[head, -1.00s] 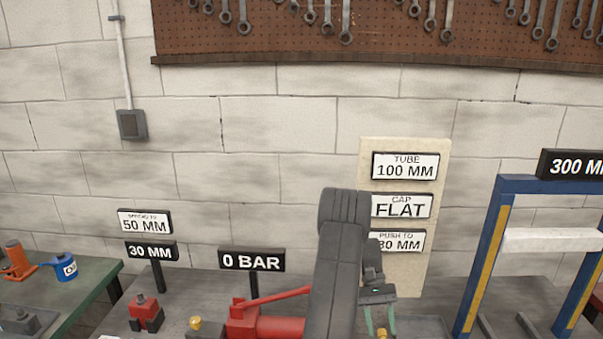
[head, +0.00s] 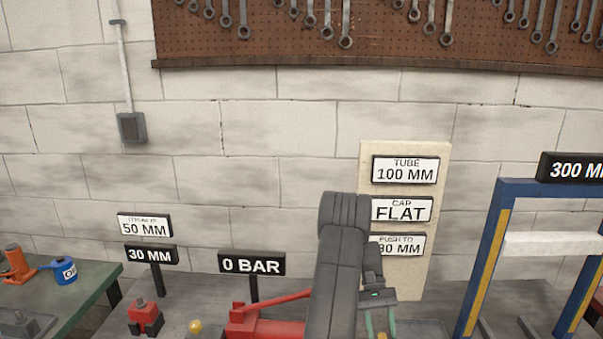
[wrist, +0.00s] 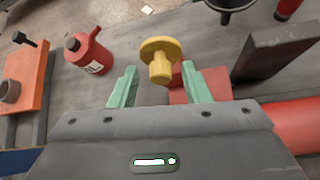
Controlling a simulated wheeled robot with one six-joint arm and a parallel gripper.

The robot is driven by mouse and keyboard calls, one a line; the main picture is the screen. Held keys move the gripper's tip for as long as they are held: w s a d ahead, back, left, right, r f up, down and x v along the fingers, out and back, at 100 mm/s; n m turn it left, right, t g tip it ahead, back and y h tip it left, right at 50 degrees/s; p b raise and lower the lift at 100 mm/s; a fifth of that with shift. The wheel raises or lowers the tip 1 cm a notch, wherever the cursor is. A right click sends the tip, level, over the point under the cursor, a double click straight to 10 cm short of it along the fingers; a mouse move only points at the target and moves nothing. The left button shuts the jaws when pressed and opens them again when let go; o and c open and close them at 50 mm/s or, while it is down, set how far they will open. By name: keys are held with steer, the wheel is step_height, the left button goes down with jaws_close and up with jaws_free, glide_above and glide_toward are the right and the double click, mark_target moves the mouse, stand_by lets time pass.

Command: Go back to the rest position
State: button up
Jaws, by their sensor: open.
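My gripper (wrist: 160,90) shows in the wrist view with its two green fingers spread apart and nothing between the tips. A yellow knob-like part (wrist: 158,58) lies just beyond and between the fingertips in the picture; I cannot tell how far below it is. In the head view my gripper (head: 380,325) hangs low behind my grey arm, its fingers cut off by the bottom edge. A small bit of yellow shows by the fingers there.
A red pump (head: 262,325) stands by the "0 BAR" sign (head: 252,263). A blue press frame (head: 485,260) is at right, a sign board (head: 432,270) behind my arm. A red bottle (wrist: 88,55) and dark block (wrist: 277,50) flank the fingers in the wrist view.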

mark_target(384, 337)
steer(key=shift+s+r+t, duration=0.2)
steer(key=shift+s+t, duration=0.3)
steer(key=shift+t, duration=0.4)
steer(key=shift+s+a+r+t+b, duration=0.1)
steer(key=shift+s+t+b, duration=0.3)
steer(key=shift+t+b, duration=0.35)
steer(key=shift+s+d+r+t+b, duration=0.1)
steer(key=shift+s+t+b, duration=0.3)
steer(key=shift+t+b, duration=0.35)
steer(key=shift+s+a+r+t+b, duration=0.1)
steer(key=shift+s+t+b, duration=0.4)
steer(key=shift+t, duration=0.4)
steer(key=shift+r+b, duration=0.1)
steer(key=shift+b, duration=0.2)
